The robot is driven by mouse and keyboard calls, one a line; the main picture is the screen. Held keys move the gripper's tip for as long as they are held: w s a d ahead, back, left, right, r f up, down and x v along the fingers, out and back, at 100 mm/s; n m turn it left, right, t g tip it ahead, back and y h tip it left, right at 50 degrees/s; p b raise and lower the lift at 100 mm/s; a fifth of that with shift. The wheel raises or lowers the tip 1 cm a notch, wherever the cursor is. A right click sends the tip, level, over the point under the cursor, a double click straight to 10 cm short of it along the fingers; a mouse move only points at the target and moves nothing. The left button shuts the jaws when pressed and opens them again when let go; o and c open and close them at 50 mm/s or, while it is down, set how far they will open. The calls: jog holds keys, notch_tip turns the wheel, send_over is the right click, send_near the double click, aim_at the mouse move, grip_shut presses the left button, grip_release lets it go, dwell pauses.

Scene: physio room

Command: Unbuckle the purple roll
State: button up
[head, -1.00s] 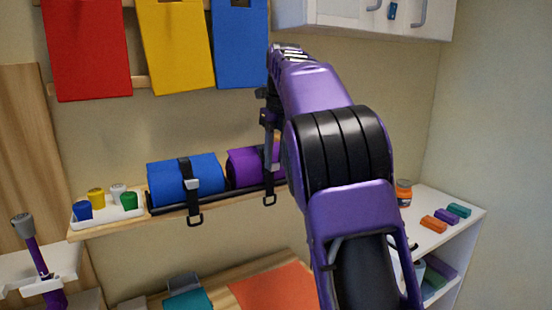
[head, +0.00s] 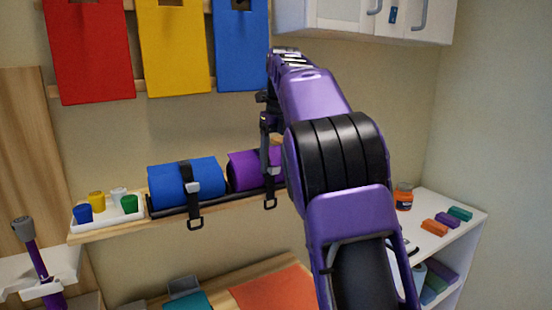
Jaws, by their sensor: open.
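The purple roll (head: 243,171) lies on the wooden wall shelf, right of the blue roll (head: 210,180). My arm hides its right part. A black strap (head: 269,190) runs down its front and ends in a loop below the shelf edge. My gripper (head: 268,150) points down in front of the purple roll, at the strap. It is open. The buckle on this strap is hard to make out behind the gripper, and I cannot tell whether the fingers touch it.
A white tray (head: 108,219) with several small coloured pots stands at the shelf's left end. The blue roll has its own strap and grey buckle. Red, yellow and blue panels hang above. A white cabinet (head: 340,18) is at the upper right, a white side unit (head: 455,236) at the lower right.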

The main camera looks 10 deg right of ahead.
notch_tip(320, 180, up, 7)
jog(key=s, duration=0.1)
jog(key=shift+d+r, duration=0.2)
dwell(0.4)
jog(key=shift+s, duration=0.1)
